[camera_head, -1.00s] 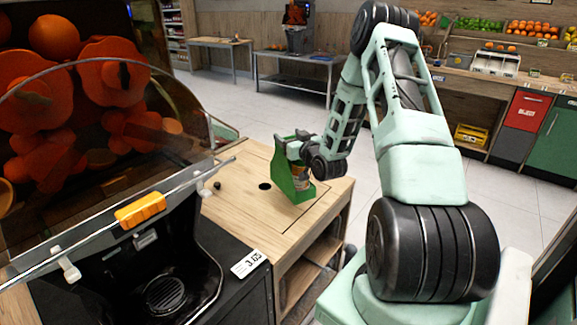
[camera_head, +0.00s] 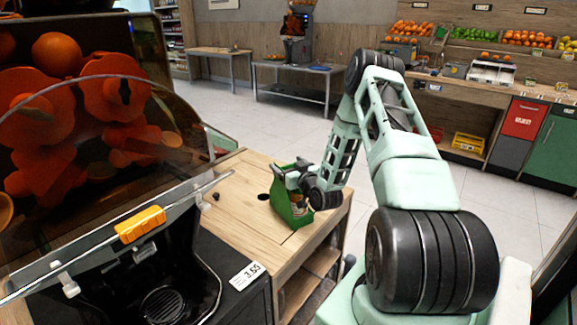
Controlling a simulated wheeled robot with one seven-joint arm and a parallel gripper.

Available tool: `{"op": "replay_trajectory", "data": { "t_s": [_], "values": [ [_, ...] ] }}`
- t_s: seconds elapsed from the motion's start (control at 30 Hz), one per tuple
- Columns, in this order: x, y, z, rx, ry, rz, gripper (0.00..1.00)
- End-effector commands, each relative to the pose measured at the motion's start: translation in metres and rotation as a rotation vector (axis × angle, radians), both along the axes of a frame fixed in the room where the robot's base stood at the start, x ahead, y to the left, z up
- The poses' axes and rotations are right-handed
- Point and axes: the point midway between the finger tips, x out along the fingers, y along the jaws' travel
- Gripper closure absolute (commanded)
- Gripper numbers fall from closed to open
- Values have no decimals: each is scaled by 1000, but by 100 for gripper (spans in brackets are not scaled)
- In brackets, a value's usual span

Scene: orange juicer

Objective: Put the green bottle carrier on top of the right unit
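The green bottle carrier (camera_head: 281,203) is over the wooden counter top, near its right edge, and leans to one side. A bottle with an orange-brown label shows partly inside it. My gripper (camera_head: 294,178) is at the carrier's upper part, where the handle is. The fingers are mostly hidden by my wrist and the carrier, but the carrier tilts along with my gripper, so it looks held. I cannot tell whether the carrier's base still touches the wood. Which piece of furniture is the right unit is not clear from this view.
The orange juicer (camera_head: 90,150) with its clear cover fills the left side. The wooden counter (camera_head: 240,225) has a dark round hole and open shelves below. Metal tables (camera_head: 300,80) stand at the back. Fruit shelves with red and green cabinets (camera_head: 548,150) are at the right. The floor between is clear.

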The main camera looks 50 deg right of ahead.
Motion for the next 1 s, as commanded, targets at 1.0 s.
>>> {"op": "replay_trajectory", "data": {
  "t_s": [1.0],
  "values": [
    [-113, 37, 0, 0, 0, 0, 15]
  ]
}}
